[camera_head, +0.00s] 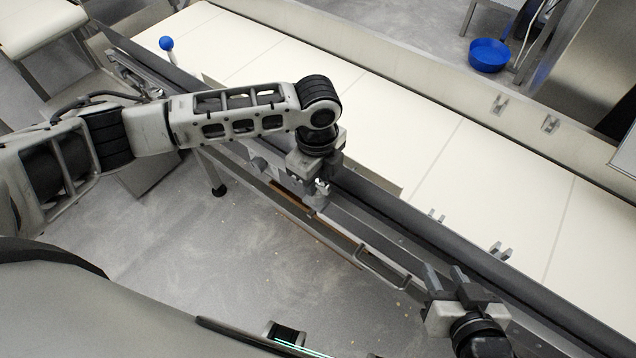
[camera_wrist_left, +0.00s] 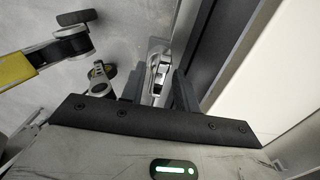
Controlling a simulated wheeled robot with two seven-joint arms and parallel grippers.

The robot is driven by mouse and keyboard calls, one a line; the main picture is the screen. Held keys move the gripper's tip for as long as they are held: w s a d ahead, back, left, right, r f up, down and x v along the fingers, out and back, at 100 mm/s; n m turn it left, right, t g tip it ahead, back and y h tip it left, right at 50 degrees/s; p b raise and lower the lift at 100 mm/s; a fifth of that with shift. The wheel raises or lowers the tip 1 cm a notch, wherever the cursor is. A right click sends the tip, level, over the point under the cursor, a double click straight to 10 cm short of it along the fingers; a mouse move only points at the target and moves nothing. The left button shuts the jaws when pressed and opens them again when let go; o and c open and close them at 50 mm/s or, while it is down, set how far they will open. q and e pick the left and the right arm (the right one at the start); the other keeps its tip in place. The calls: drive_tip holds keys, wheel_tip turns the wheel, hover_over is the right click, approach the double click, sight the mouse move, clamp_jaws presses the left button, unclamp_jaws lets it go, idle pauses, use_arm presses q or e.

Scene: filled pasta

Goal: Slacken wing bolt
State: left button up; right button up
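The wing bolt (camera_head: 320,187) is a small silver metal part on the grey rail along the near side of the conveyor. It also shows in the left wrist view (camera_wrist_left: 160,72), between the two finger ends. My left gripper (camera_head: 313,180) points down over it with its fingers apart, one on each side. The left wrist view shows a gap between the fingers and the bolt; I cannot tell whether either finger touches it. My right gripper (camera_head: 446,273) is open and empty, over the rail at lower right.
A pale conveyor belt (camera_head: 440,130) runs diagonally behind the dark rail. A blue-knobbed lever (camera_head: 167,43) stands at upper left. A metal handle (camera_head: 382,270) sticks out from the near side. A blue bowl (camera_head: 488,55) is at the back right. Grey floor (camera_head: 230,255) lies open in front.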

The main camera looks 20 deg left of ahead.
idle(0.4)
use_arm(q)
drive_tip(key=shift+p, duration=0.45)
clamp_jaws()
